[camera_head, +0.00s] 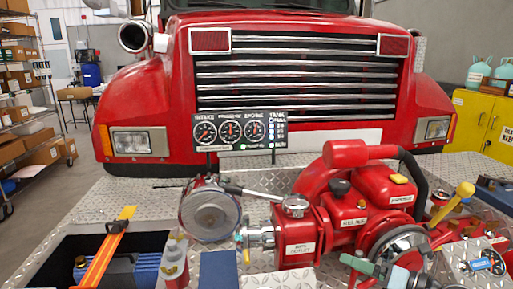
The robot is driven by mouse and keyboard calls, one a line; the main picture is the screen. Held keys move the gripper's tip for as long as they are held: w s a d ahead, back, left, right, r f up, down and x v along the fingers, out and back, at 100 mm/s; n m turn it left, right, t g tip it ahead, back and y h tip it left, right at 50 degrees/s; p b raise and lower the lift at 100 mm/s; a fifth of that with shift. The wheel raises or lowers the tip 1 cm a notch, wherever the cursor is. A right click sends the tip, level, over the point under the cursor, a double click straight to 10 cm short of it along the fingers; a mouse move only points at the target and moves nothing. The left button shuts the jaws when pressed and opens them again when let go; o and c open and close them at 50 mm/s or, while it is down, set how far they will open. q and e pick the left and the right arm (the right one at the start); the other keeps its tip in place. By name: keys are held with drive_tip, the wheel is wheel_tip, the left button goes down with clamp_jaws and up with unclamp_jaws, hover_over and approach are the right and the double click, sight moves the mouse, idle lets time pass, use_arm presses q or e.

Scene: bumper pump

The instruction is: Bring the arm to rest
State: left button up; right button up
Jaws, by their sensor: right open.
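No arm stands out clearly in the head view. My right gripper is hard to pick out among the fittings at the lower right; no object shows held in it. My left gripper is not in view. A red pump (357,207) with a large round wheel (399,245) stands on the bumper, right of the middle. A silver round cap (209,211) stands left of the pump.
A gauge panel (238,131) stands behind the pump, before the truck grille (297,78). An orange bar (104,249) crosses an open bin at the left. A bottle (173,262) stands at the front. A valve plate (476,262) is at the right. Bare tread plate (105,211) shows at left.

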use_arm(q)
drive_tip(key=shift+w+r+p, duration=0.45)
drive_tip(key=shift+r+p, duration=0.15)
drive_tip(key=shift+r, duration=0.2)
use_arm(e)
drive_tip(key=s+a+f+m+g+h, duration=0.1)
drive_tip(key=s+f+m+h, duration=0.3)
drive_tip(key=s+f+m, duration=1.1)
drive_tip(key=s+a+f+m+g+h, duration=0.1)
drive_tip(key=s+f+m+h, duration=0.4)
drive_tip(key=s+f+m, duration=1.1)
drive_tip(key=s+a+m, duration=0.1)
drive_tip(key=s+m, duration=0.2)
drive_tip(key=s, duration=0.2)
drive_tip(key=shift+g, duration=0.3)
